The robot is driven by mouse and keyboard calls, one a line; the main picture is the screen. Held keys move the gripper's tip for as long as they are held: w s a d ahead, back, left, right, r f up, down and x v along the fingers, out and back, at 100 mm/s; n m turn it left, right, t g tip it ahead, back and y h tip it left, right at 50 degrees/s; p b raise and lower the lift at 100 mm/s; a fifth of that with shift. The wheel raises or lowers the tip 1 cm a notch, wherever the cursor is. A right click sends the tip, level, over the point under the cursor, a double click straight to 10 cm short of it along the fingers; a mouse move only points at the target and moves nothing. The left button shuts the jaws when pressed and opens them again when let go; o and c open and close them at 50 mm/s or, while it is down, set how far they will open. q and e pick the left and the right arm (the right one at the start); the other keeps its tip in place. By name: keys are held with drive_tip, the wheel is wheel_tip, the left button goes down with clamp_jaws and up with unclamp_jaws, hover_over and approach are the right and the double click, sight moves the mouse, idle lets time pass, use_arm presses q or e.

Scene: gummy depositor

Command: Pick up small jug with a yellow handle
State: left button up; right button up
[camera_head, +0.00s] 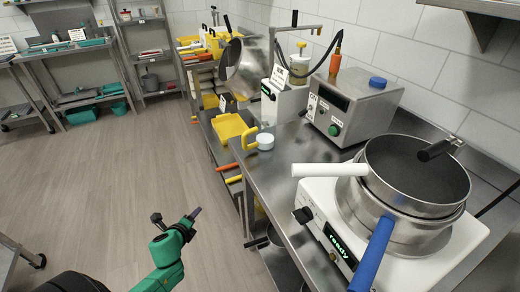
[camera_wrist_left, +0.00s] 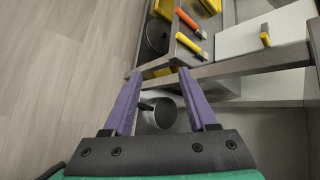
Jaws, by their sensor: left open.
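The small jug (camera_head: 265,141) is a pale little cup with a yellow handle (camera_head: 249,137). In the head view it sits at the left front edge of the steel counter, its handle pointing left. My left gripper (camera_head: 196,212) is in front of the counter, above the floor, to the left of and nearer than the jug, and apart from it. In the left wrist view the left gripper (camera_wrist_left: 160,74) shows two purple fingers spread, with nothing between their tips. I cannot pick out the jug for sure in that view. My right gripper is not in view.
The steel counter (camera_head: 268,179) carries a hotplate (camera_head: 318,195) with a pot (camera_head: 385,215), and a control box (camera_head: 345,108). A lower shelf unit with a yellow tray (camera_head: 229,129) stands beyond. A dark pan (camera_wrist_left: 160,115) is below the gripper. The floor at left is clear.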

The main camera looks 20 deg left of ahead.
use_arm(q)
drive_tip(key=w+d+r+m+t+b, duration=0.3)
drive_tip(key=w+r+m, duration=0.25)
drive_tip(key=r, duration=0.25)
drive_tip(key=m+t+h+b, duration=0.1)
drive_tip(key=m+t+h, duration=0.3)
drive_tip(key=m, duration=0.6)
approach(243, 143)
drive_tip(key=shift+t+y, duration=0.4)
drive_tip(key=shift+y, duration=0.1)
drive_tip(key=w, duration=0.5)
drive_tip(key=shift+d+p, duration=0.3)
drive_tip(key=shift+p, duration=0.05)
drive_tip(key=w, duration=0.6)
drive_tip(key=shift+w+a+f, duration=0.15)
drive_tip(key=shift+f, duration=0.1)
clamp_jaws()
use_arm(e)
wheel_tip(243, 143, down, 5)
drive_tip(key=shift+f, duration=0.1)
